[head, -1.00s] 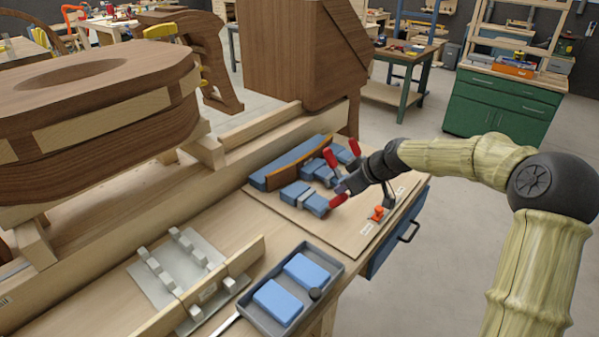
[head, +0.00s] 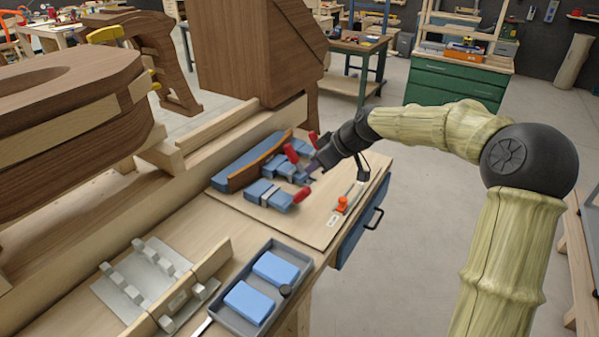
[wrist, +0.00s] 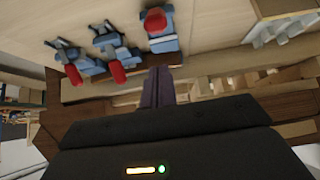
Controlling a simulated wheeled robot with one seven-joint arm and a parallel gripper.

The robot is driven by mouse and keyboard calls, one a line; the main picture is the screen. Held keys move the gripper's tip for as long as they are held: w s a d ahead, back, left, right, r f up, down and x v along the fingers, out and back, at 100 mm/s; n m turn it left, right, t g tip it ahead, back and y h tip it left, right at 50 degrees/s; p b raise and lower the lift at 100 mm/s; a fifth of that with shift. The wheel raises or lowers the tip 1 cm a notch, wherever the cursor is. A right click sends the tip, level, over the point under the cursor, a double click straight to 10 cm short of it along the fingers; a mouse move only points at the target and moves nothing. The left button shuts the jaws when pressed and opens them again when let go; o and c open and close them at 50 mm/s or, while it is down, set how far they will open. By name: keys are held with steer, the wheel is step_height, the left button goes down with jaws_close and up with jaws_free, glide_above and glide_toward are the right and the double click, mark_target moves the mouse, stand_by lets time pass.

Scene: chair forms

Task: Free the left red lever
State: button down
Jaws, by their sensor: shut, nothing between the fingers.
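Three blue clamps with red levers stand in a row on a wooden board (head: 317,226). The nearest clamp, leftmost in the head view, has its red lever (head: 302,194) low and pointing right; it appears as the rightmost lever in the wrist view (wrist: 155,20). The middle red lever (head: 291,153) and the far red lever (head: 313,138) stand up; the wrist view shows the middle (wrist: 117,71) and far ones (wrist: 74,75) on the left. My gripper (head: 311,169) is shut and empty, its purple fingers (wrist: 157,88) close above the gap between the nearest and middle levers. Contact cannot be told.
A curved blue piece with a brown strip (head: 250,162) lies behind the clamps. An orange-knobbed item (head: 342,203) lies at the board's right. A grey tray with blue blocks (head: 240,321) and a metal jig (head: 125,292) are nearer. A wooden beam (head: 220,142) borders the bench behind.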

steer(key=v, duration=0.3)
steer(key=shift+s+d+f, duration=0.2)
steer(key=shift+s+d, duration=0.05)
steer(key=s+d+f+m+h, duration=0.2)
steer(key=s+d+f+m, duration=0.2)
steer(key=s, duration=0.5)
steer(key=s+d+f+m+g+h, duration=0.1)
steer(key=s+d+f+m+h, duration=0.1)
steer(key=s, duration=0.7)
steer(key=s+d+f+m+h, duration=0.2)
steer(key=s+d+f+m, duration=0.3)
steer(key=s, duration=0.3)
steer(key=shift+s+d+f+m+g+h, duration=0.3)
steer(key=shift+s+d+f+m+h, duration=0.1)
steer(key=shift+f, duration=0.15)
steer(key=c, duration=2.2)
jaws_free()
